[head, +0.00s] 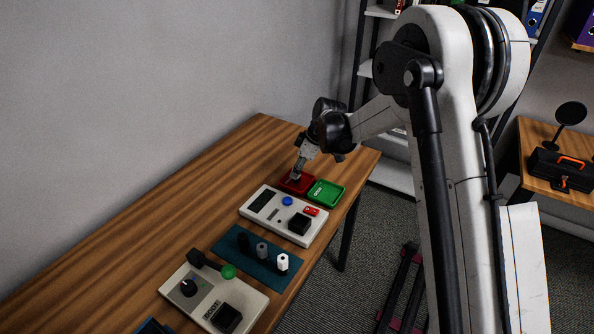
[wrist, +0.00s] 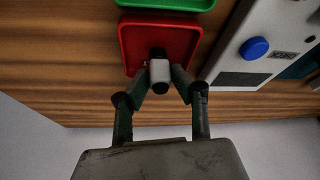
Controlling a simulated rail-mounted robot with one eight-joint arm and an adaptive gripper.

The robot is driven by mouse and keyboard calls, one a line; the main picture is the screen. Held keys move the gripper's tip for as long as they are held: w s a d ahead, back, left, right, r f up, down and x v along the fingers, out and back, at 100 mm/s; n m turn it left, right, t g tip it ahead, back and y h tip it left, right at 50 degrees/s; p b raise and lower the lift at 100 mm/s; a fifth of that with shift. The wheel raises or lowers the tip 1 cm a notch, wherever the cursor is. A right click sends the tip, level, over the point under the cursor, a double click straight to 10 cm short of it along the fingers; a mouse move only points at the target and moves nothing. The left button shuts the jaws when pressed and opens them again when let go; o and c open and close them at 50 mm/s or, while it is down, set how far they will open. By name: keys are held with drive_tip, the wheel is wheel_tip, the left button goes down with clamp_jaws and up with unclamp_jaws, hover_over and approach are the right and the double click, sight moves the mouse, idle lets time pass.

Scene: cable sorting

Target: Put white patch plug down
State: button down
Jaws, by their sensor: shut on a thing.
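My gripper (wrist: 160,78) is shut on a small white plug (wrist: 159,72) with black ends, which I take for the white patch plug. In the wrist view the plug appears over the near part of the red tray (wrist: 140,40); I cannot tell whether it touches the tray floor. In the head view my gripper (head: 296,176) points down at the red tray (head: 308,185), and the plug is too small to make out there. The rest of the visible tray floor looks empty.
A green tray (head: 326,193) sits beside the red one. A pale panel with a blue button (head: 287,201) is close by. The wood table (head: 150,210) is clear along the wall.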

drive_tip(key=shift+f, duration=0.3)
drive_tip(key=shift+f, duration=0.2)
drive_tip(key=c, duration=1.5)
unclamp_jaws()
drive_tip(key=shift+o, duration=0.2)
drive_tip(key=shift+r, duration=0.2)
